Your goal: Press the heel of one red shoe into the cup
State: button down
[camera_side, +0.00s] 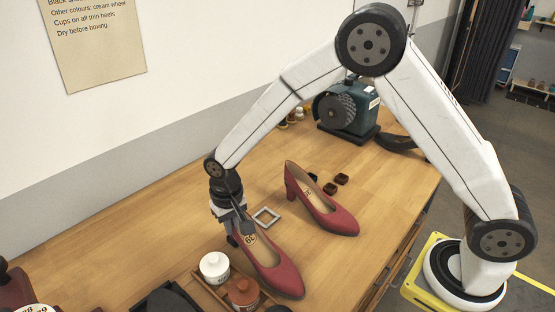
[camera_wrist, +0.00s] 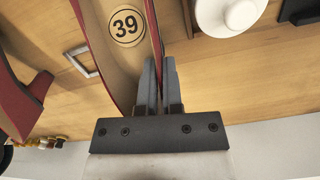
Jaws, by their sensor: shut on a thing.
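One red shoe (camera_side: 275,272) lies on the bench with its toe toward the front; its insole carries a round 39 label, also clear in the wrist view (camera_wrist: 125,27). My gripper (camera_side: 243,228) is at its heel end, and in the wrist view the fingers (camera_wrist: 160,75) are shut on the shoe's side wall. The heel of this shoe is mostly hidden. A second red shoe (camera_side: 329,211) stands to the right, its heel toward the back left. Two small dark brown pieces (camera_side: 342,179), perhaps the cups, lie behind it; I cannot tell which is the cup.
A small square metal frame (camera_side: 266,217) lies between the shoes. A white-lidded jar (camera_side: 214,266) and a brown jar (camera_side: 243,291) stand in a wooden tray left of the held shoe. A blue-green machine with a dark wheel (camera_side: 345,112) is at the back.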

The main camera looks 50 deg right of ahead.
jog(key=c, duration=0.7)
grip_release()
jog(key=shift+f, duration=0.1)
jog(key=shift+r, duration=3.95)
jog(key=s+d+n+t, duration=0.2)
jog(key=s+d, duration=1.2)
jog(key=s, duration=0.1)
jog(key=shift+s+d+f+t, duration=0.15)
jog(key=shift+s+d+t, duration=0.15)
jog(key=shift+s, duration=0.1)
